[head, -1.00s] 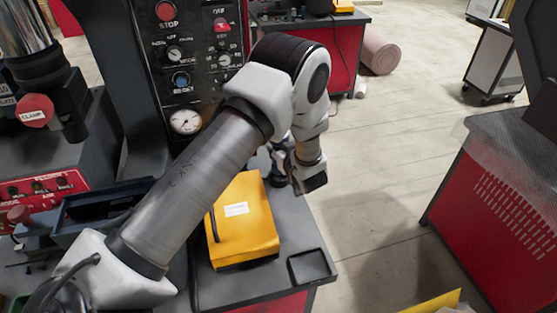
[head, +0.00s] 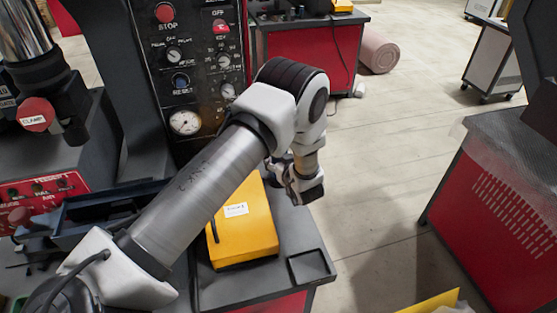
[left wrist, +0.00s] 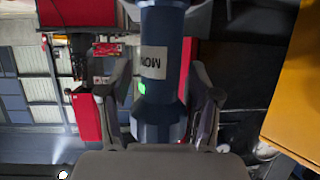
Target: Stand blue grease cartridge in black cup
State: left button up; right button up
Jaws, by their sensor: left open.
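The blue grease cartridge (left wrist: 162,112) fills the middle of the left wrist view, with a white label on its side. My left gripper (left wrist: 160,80) is open, with one finger on each side of the cartridge. I cannot tell whether either finger touches it. In the head view my left gripper (head: 281,174) is mostly hidden behind its own wrist, above the far right part of the bench. I cannot make out the black cup in either view. My right gripper is not in view.
A yellow case (head: 243,245) lies on the bench beneath my left arm and also shows in the left wrist view (left wrist: 298,95). A shallow black tray (head: 308,268) sits at the bench's front right corner. The control panel (head: 195,70) stands behind the arm.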

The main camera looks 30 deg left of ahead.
pick_arm(q)
jog(key=shift+s+d+r, duration=0.15)
jog(key=shift+d+r, duration=0.05)
jog(key=shift+d, duration=0.15)
jog(key=b+v, duration=0.2)
jog(key=v, duration=0.9)
jog(key=shift+s+r, duration=0.1)
jog(key=shift+s, duration=0.05)
